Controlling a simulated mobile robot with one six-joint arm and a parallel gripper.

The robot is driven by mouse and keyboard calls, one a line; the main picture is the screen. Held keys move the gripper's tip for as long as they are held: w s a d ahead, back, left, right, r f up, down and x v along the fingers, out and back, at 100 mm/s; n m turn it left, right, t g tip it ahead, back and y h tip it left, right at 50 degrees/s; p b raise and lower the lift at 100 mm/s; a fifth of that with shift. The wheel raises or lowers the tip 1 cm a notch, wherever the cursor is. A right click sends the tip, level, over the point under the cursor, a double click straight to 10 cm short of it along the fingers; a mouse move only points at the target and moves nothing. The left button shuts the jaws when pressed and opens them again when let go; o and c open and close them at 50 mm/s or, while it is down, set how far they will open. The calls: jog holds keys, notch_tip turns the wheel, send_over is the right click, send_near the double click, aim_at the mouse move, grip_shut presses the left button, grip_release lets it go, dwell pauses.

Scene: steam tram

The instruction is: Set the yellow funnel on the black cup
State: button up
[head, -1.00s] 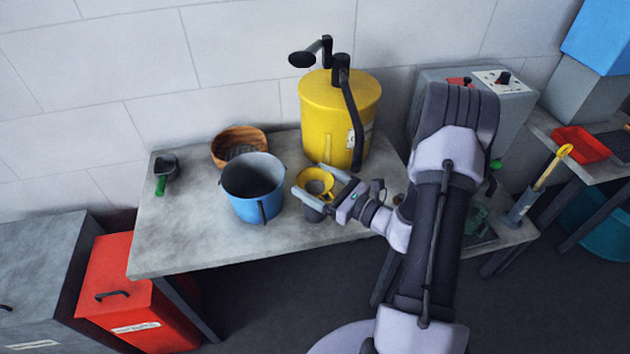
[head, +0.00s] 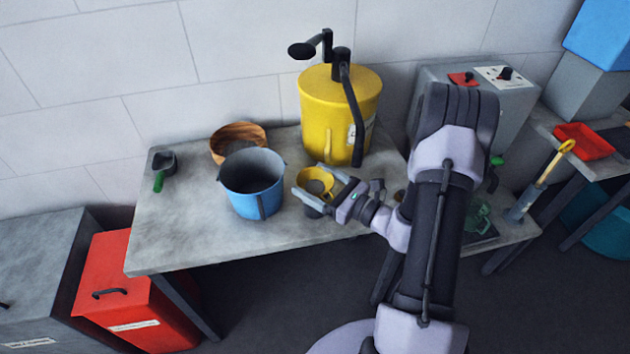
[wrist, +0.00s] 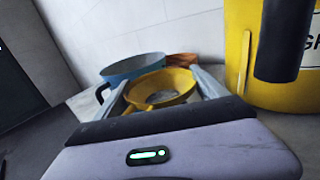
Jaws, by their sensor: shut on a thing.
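The yellow funnel (head: 316,177) is between the fingers of my gripper (head: 308,180), which is shut on it, above the right part of the table. The funnel looks upright, its wide mouth facing up. It also shows between the fingers in the wrist view (wrist: 158,86). A dark grey cup (head: 311,212) shows just below the funnel, partly hidden by the funnel and a finger; it looks like the black cup. I cannot tell whether the funnel rests on it or hangs just above. The cup is not visible in the wrist view.
A blue bucket (head: 254,190) stands close left of the funnel, with a wooden bowl (head: 238,134) behind it. A large yellow drum with a crank (head: 330,115) stands close behind. A dark scoop with a green handle (head: 161,168) lies at the left. The table's front left (head: 185,235) is clear.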

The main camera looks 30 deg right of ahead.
aim_at(331, 193)
jog(key=shift+f+b, duration=0.8)
jog(key=shift+f, duration=0.25)
jog(key=o, duration=1.3)
jog(key=shift+s+d+r, duration=0.2)
jog(key=shift+s+d, duration=0.15)
jog(key=shift+s, duration=0.4)
jog(key=shift+s+d+r, duration=0.25)
jog(key=shift+s+d, duration=0.1)
jog(key=shift+s, duration=0.45)
jog(key=shift+s+d+r, duration=0.2)
jog(key=shift+s+d, duration=0.15)
jog(key=shift+s, duration=0.4)
